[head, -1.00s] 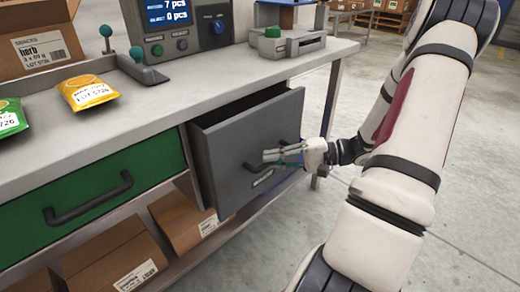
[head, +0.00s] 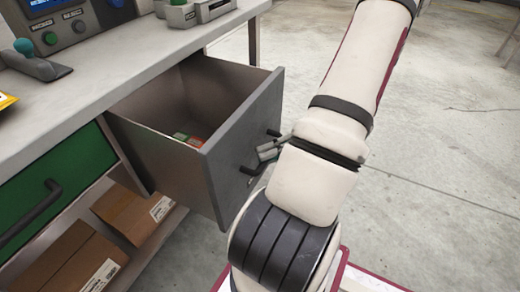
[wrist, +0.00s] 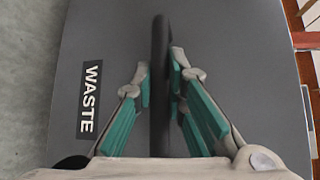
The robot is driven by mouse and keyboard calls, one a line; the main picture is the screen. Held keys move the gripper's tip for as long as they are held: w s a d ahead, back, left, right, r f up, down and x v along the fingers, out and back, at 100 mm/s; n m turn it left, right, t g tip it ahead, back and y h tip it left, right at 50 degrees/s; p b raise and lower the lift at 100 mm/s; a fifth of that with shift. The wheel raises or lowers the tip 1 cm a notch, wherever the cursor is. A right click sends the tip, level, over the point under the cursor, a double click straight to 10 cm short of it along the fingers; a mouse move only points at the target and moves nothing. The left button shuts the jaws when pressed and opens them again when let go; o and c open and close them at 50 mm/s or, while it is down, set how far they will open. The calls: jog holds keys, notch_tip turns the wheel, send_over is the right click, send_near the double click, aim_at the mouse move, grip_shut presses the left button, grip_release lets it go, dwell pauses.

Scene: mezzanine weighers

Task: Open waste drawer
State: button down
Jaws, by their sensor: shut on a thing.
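The grey waste drawer (head: 222,165) stands well out from the bench in the head view, with its inside showing. A few small red and green items (head: 188,139) lie on its floor. In the wrist view the drawer front (wrist: 250,60) carries a label reading WASTE (wrist: 89,98). The black bar handle (wrist: 160,75) runs between the teal-padded fingers of my gripper (wrist: 160,85). My gripper is shut on the handle; in the head view the fingers (head: 268,150) show at the drawer front, partly hidden by my arm.
A green drawer (head: 58,180) sits shut to the left. Cardboard boxes (head: 125,215) lie on the shelf below. The worktop (head: 120,80) holds a control panel and a teal-knobbed lever (head: 35,62). Open concrete floor (head: 440,150) lies to the right.

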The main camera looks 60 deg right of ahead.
dwell(0.3)
jog(key=c, duration=1.9)
grip_release()
jog(key=shift+s+d, duration=0.1)
jog(key=v, duration=1.2)
